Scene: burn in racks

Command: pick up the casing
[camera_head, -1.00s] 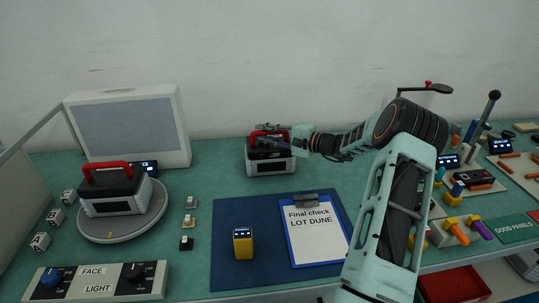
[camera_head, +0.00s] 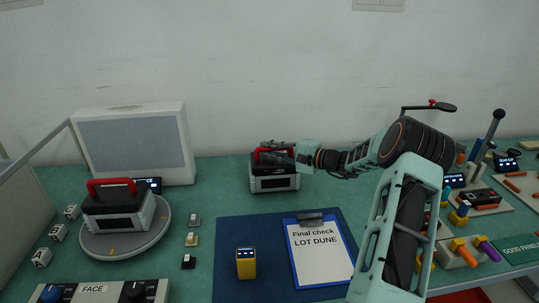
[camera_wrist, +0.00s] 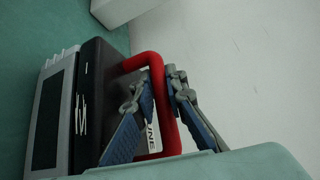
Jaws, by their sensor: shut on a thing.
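A casing (camera_head: 273,178) with a grey body, dark top and red handle stands on the green bench at the back middle. My gripper (camera_head: 277,152) reaches it from the right at handle height. In the wrist view the casing (camera_wrist: 95,95) fills the left, and the red handle (camera_wrist: 168,110) passes between the fingers of my gripper (camera_wrist: 160,95), which is shut on it. A second casing (camera_head: 118,212) of the same kind sits on a round grey turntable (camera_head: 98,246) at the left. The casing's underside is hidden, so I cannot tell whether it touches the bench.
A clipboard (camera_head: 320,252) and a yellow device (camera_head: 246,264) lie on a dark blue mat (camera_head: 228,232) in front. A white screen box (camera_head: 180,112) stands behind the turntable. Tool stands and a green panel sign (camera_head: 519,248) crowd the right.

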